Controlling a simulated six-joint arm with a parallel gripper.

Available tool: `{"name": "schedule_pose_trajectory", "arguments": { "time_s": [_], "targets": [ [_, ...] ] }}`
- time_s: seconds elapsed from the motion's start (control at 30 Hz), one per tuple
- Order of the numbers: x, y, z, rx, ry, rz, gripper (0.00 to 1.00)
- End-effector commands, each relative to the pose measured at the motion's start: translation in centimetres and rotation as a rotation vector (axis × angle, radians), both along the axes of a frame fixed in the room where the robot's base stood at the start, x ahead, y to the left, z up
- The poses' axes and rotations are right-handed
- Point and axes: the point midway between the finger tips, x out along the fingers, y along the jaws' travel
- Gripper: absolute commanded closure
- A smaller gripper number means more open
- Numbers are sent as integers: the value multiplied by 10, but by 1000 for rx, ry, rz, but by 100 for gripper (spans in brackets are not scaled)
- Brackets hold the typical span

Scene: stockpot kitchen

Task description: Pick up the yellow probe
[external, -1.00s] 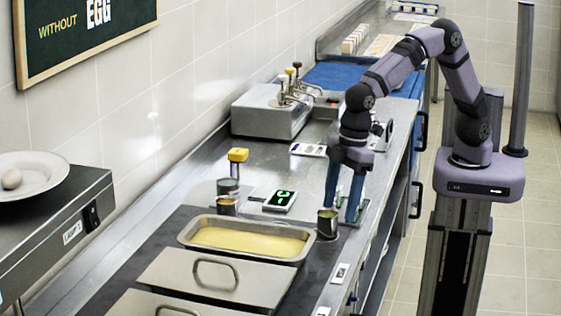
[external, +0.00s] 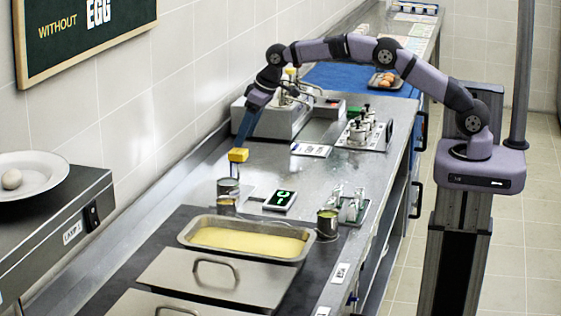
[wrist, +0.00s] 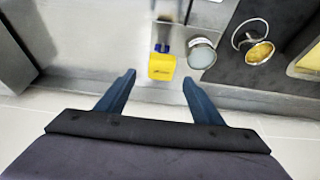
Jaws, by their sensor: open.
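The yellow probe (external: 238,155) stands upright near the wall side of the counter, its yellow head on top, beside and partly behind a metal can (external: 228,187). In the wrist view the yellow probe (wrist: 162,67) lies ahead of the fingertips, between their lines, with a blue part at its far edge. My gripper (wrist: 157,78) is open and empty, its two blue fingers spread apart. In the external view my gripper (external: 238,143) reaches down from above, its fingertips close to the yellow head. Whether they touch it cannot be told in that view.
A small can (external: 227,205) and a digital display (external: 280,200) stand close to the probe. A tray of yellow liquid (external: 245,225) is in front. A metal machine with taps (external: 262,122) stands behind. The tiled wall is close on the left.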

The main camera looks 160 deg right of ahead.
Motion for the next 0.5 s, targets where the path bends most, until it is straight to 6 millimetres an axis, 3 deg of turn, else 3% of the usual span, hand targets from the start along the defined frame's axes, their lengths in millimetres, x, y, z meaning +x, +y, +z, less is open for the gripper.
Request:
{"name": "schedule_pose_trajectory", "arguments": {
  "time_s": [0.5],
  "targets": [
    [1,-9,-23,3,0,2,39]
  ]
}}
